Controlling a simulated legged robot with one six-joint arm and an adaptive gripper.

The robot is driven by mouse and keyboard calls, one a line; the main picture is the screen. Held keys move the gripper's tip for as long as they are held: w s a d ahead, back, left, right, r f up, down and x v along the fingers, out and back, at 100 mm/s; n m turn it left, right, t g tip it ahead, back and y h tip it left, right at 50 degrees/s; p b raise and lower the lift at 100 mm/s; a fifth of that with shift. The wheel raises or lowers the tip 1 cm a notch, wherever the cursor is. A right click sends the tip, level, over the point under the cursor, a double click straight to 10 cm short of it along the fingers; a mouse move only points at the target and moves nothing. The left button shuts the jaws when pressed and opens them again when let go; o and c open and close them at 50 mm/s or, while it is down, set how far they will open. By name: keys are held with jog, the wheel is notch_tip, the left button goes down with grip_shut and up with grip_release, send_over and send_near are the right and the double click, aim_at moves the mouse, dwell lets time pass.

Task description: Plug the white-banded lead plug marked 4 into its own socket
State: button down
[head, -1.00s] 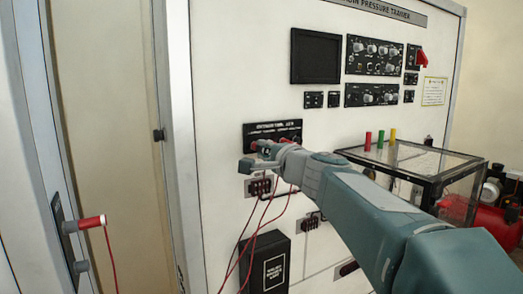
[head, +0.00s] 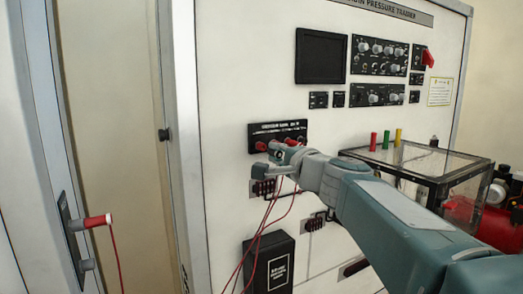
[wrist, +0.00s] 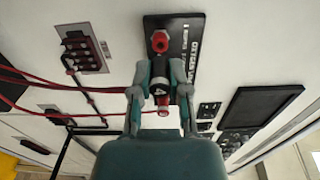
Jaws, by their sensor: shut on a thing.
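My gripper (wrist: 161,90) is shut on a dark lead plug (wrist: 162,88) with a white band marked 4, seen between the two fingers in the wrist view. The plug points toward a black labelled socket panel (wrist: 190,32) on the white wall. A red socket or plug end (wrist: 159,42) on that panel lies just beyond the held plug; I cannot tell whether they touch. In the head view my gripper (head: 272,160) is just below and in front of the panel (head: 278,128), where red fittings show. The gripper hides the held plug there.
Red leads (head: 262,225) hang below the gripper past a black box (head: 268,262). A terminal block (wrist: 82,50) is on the wall nearby. A glass-topped case (head: 440,165) stands at right, close to my arm. A red-handled fitting (head: 95,221) is at far left.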

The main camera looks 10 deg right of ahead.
jog(key=shift+v, duration=1.05)
